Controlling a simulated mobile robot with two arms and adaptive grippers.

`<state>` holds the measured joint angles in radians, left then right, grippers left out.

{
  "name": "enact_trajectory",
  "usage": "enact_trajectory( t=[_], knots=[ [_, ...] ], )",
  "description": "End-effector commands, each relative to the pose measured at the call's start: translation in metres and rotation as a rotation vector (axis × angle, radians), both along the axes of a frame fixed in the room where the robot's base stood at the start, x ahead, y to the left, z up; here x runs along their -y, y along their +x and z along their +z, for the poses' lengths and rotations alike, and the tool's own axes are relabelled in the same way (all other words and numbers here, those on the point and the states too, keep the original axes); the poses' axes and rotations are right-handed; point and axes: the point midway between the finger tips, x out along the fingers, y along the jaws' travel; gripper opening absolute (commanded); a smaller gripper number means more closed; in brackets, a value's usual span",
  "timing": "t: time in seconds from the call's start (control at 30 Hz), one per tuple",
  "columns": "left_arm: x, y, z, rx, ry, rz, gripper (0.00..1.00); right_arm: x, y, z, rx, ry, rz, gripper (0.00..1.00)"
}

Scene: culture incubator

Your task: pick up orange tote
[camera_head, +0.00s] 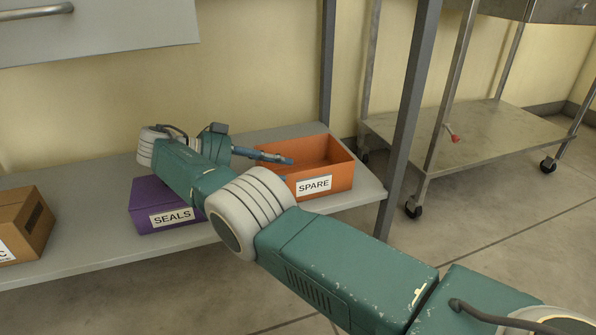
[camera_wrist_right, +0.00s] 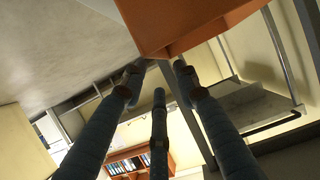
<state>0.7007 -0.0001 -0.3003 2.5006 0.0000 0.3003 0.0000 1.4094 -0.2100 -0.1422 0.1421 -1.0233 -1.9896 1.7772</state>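The orange tote (camera_head: 335,179), an open box with a "SPARE" label on its front, sits upright at the right end of the grey shelf in the head view. My right gripper (camera_head: 287,169) is at the tote's left side, with one finger across the left rim and another lower down beside the tote. In the right wrist view the tote (camera_wrist_right: 200,22) is at the top, just beyond the spread fingertips of the gripper (camera_wrist_right: 159,78). The fingers look open; I cannot tell whether they touch the tote. My left gripper is in neither view.
A purple "SEALS" tote (camera_head: 150,203) stands left of the orange one, partly hidden by my right arm. A brown box (camera_head: 38,222) is farther left on the shelf (camera_head: 85,240). A grey post (camera_head: 405,120) rises at the shelf's right end, near a wheeled metal cart (camera_head: 490,135).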

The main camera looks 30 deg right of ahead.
Motion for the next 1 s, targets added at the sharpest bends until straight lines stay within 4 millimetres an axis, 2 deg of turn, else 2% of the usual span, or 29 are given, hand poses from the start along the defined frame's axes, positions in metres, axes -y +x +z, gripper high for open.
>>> enact_trajectory(
  t=[0.17, 0.37, 0.43, 0.73, 1.0],
  knots=[
    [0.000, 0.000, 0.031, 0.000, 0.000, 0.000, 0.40, 0.011, -0.002, 0.004, -0.004, 0.002, -0.002, 0.30],
    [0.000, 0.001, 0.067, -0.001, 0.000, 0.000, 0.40, 0.026, -0.008, -0.003, -0.003, 0.001, -0.002, 0.30],
    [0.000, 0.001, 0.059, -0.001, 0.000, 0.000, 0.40, 0.036, -0.009, -0.015, -0.001, 0.001, -0.003, 0.30],
    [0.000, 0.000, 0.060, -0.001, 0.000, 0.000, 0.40, 0.052, -0.013, -0.022, 0.000, 0.000, 0.000, 0.30],
    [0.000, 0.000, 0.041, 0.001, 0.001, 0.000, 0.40, 0.082, -0.021, -0.034, 0.001, -0.002, -0.003, 0.30]
  ],
)
